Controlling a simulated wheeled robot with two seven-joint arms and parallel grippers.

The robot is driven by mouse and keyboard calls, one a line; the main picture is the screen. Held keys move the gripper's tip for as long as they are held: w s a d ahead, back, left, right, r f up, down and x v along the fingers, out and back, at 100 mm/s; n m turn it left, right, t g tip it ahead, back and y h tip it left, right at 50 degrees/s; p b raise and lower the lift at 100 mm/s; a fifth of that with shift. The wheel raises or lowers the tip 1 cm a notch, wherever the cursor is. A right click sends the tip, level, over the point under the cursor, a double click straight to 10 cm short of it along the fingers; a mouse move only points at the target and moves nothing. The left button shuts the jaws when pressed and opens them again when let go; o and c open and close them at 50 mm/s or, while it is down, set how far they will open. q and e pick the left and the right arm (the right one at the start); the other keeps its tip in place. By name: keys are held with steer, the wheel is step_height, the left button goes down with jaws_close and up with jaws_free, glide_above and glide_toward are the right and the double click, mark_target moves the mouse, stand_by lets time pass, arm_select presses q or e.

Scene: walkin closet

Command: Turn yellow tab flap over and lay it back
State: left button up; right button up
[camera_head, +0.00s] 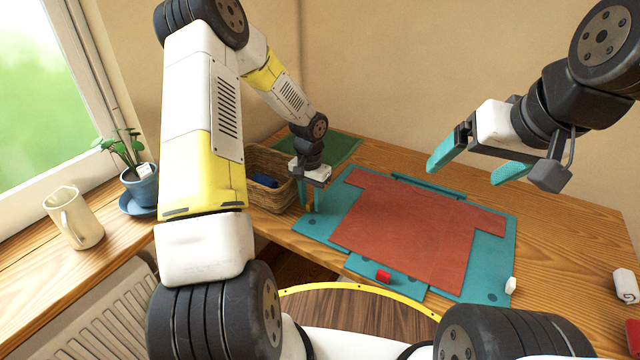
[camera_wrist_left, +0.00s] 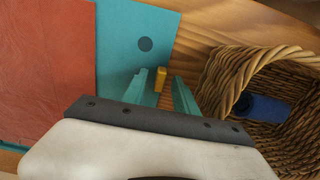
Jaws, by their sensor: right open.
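A teal piece (camera_head: 327,227) with a large red sheet (camera_head: 410,222) on it lies flat on the wooden table. The yellow tab (camera_wrist_left: 161,77) is at the left edge of the teal piece, near a dark round dot. My left gripper (camera_head: 311,198) points down at that edge. In the left wrist view its teal fingers (camera_wrist_left: 169,86) are apart, with the yellow tab between their tips; a gap shows on the tab's right side. My right gripper (camera_head: 478,172) is open and empty, raised above the right back of the teal piece.
A wicker basket (camera_head: 262,192) with a blue item stands just left of my left gripper. A red tab (camera_head: 383,276) is at the front and a white tab (camera_head: 511,285) at the right. A plant pot (camera_head: 141,186) and a jug (camera_head: 74,218) stand on the sill.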

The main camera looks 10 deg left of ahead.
arm_select(q)
jaws_close()
stand_by(1.5)
